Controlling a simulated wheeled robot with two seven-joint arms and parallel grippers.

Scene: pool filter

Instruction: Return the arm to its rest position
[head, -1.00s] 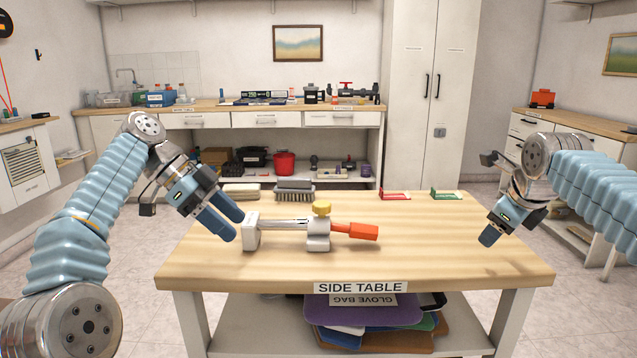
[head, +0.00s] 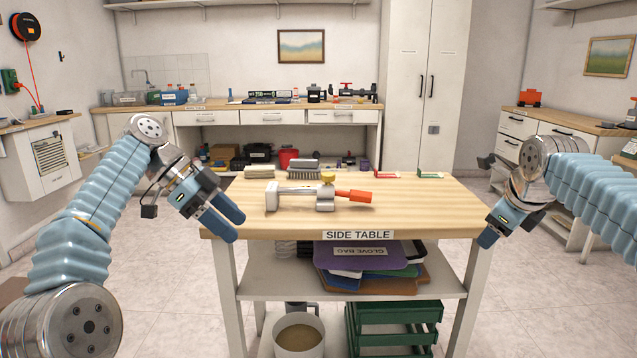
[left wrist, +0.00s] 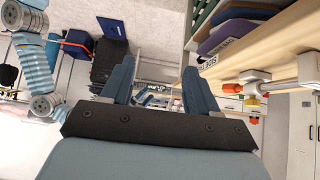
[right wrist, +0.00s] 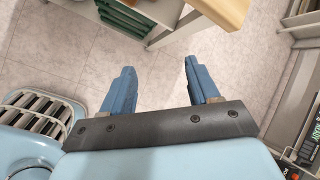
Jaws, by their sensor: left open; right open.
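My left gripper (head: 230,220) hangs at the left front corner of the side table in the head view. Its two blue fingers stand apart and empty in the left wrist view (left wrist: 157,88). My right gripper (head: 487,238) hangs beside the table's right edge, pointing down. Its fingers are apart with only floor between them in the right wrist view (right wrist: 157,85). Both arms are bent and hold nothing. A grey clamp-like fixture (head: 292,197) with a yellow knob (head: 328,177) and an orange-red handle (head: 354,196) lies on the side table, apart from both grippers.
The side table (head: 430,215) stands in front, with bags and a green crate (head: 395,325) below. A brush (head: 303,165), a beige block (head: 259,171), a red item (head: 387,175) and a green item (head: 430,175) line its back edge. A counter (head: 250,107) runs along the far wall.

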